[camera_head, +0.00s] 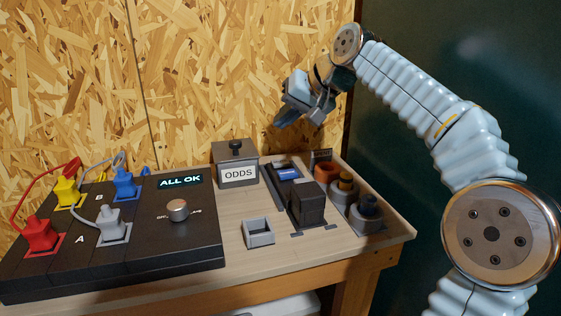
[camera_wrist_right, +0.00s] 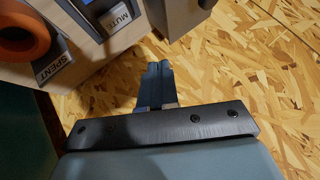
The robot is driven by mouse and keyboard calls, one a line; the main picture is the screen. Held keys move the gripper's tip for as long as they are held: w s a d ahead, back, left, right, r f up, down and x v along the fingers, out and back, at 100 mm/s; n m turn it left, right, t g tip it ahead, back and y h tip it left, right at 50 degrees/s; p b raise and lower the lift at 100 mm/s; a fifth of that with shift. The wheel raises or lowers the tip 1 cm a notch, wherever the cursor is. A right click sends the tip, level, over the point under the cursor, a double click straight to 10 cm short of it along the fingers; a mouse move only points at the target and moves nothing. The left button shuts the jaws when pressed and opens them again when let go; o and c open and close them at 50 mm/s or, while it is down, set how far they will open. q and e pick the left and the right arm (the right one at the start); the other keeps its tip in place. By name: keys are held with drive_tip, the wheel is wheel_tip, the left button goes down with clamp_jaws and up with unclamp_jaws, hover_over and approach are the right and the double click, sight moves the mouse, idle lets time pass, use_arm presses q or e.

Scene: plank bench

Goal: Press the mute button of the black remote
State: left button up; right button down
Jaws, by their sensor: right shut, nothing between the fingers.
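A dark, flat, slanted thing with a blue patch (camera_head: 287,174) lies on the bench between the ODDS box and the orange ring; it may be the black remote. In the right wrist view a label whose visible letters start "MU" (camera_wrist_right: 116,18) shows at the top, partly cut off by the edge. A black upright block (camera_head: 308,202) stands in front of the dark thing. My right gripper (camera_head: 284,119) is above the back of the bench, apart from everything, its fingers pointing down. Its fingers (camera_wrist_right: 156,84) are together and empty. My left gripper is out of view.
The ODDS box (camera_head: 237,176) stands left of the dark thing. The orange ring (camera_head: 326,172) and several round holders are right. A black panel (camera_head: 160,240) with plugs fills the left. A chipboard wall (camera_head: 220,70) rises behind.

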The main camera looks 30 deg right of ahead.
drive_tip(key=b, duration=0.2)
hover_over(284, 162)
wheel_tip(284, 162, down, 5)
drive_tip(key=shift+s+f, duration=0.1)
drive_tip(key=shift+f, duration=0.5)
drive_tip(key=shift+f+b, duration=0.1)
drive_tip(key=shift+b, duration=0.25)
idle(1.2)
drive_tip(key=shift+f, duration=0.3)
drive_tip(key=shift+f+b, duration=0.5)
drive_tip(key=shift+b, duration=0.1)
idle(0.4)
drive_tip(key=shift+r, duration=0.1)
drive_tip(key=shift+r+p, duration=0.85)
drive_tip(key=shift+p, duration=0.05)
